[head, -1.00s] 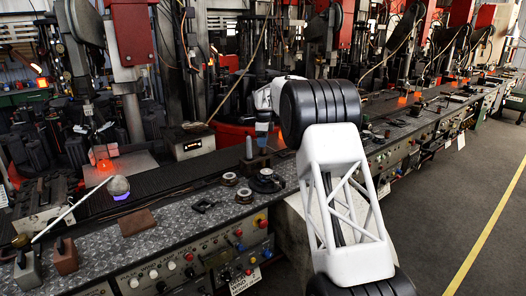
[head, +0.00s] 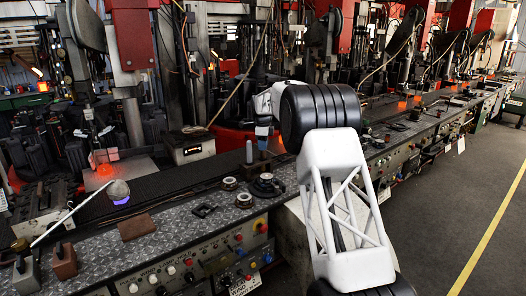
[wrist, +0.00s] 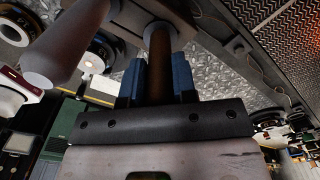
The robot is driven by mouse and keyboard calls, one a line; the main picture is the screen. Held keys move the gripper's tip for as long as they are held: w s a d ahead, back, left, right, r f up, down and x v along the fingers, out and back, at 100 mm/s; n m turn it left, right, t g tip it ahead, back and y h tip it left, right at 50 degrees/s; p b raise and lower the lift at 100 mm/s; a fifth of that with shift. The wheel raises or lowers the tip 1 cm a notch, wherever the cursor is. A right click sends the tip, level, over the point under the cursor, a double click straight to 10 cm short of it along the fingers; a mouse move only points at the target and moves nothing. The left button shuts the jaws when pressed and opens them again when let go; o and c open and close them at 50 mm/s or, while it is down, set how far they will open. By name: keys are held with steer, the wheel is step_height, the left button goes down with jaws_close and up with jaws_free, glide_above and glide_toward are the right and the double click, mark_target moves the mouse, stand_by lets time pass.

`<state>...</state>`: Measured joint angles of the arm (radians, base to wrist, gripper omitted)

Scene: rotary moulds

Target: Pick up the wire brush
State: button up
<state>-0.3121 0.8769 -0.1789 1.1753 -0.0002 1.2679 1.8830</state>
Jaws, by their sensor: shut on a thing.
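My gripper (head: 262,142) is over the far side of the patterned metal bench, above a dark block beside an upright grey post. In the wrist view its blue fingers (wrist: 158,82) are closed on the two sides of a brown round handle (wrist: 161,50), taken as that of the wire brush. The handle runs away from the fingers to a dark base at the top of the picture. I cannot tell whether it touches that base. No bristles show. In the head view the brush is too small to make out.
The grey post (head: 249,151) stands close to my gripper and looms large in the wrist view (wrist: 62,45). Round fittings (head: 244,200) sit in front. The bench between plate and fittings is mostly clear.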

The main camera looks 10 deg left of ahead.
mark_target(263, 160)
steer(key=shift+r, duration=0.15)
steer(key=shift+r, duration=4.85)
steer(key=shift+s, duration=0.2)
steer(key=s+d+r, duration=0.2)
steer(key=s+r, duration=0.1)
steer(key=s, duration=1.1)
steer(key=shift+f, duration=0.1)
